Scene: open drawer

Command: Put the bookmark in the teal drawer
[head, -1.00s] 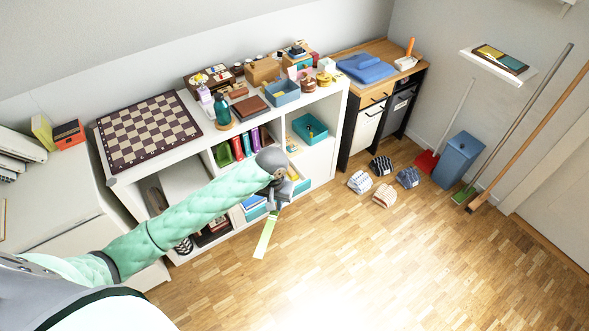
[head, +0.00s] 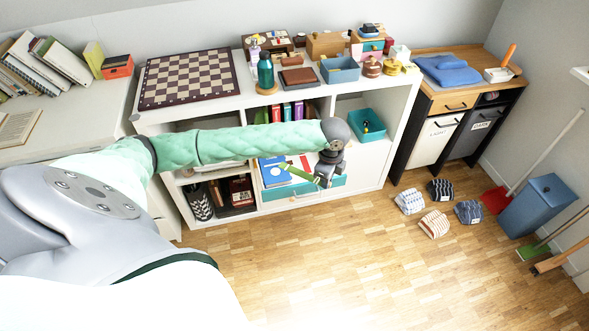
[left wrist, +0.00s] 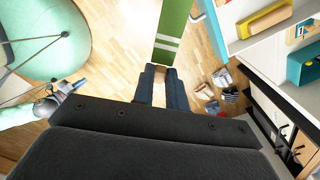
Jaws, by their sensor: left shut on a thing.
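The bookmark is a thin green strip (head: 296,172) with pale bands, which shows large in the left wrist view (left wrist: 173,30). My left gripper (head: 323,182) is shut on one end of it; the fingertips also show in the left wrist view (left wrist: 160,70). The strip points left from the gripper, over the open teal drawer (head: 291,197) in the low middle of the white shelf unit. A blue book (head: 273,172) lies in the drawer. I cannot tell the height between bookmark and drawer. A small gripper-like part of my right arm (left wrist: 76,86) shows in the wrist view, its jaws unclear.
A teal bin (head: 367,125) sits in the compartment right of the drawer. The white shelf unit (head: 400,115) carries a chessboard (head: 188,78) and several small items on top. Several striped cloth bundles (head: 433,223) lie on the floor at right. The floor in front is clear.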

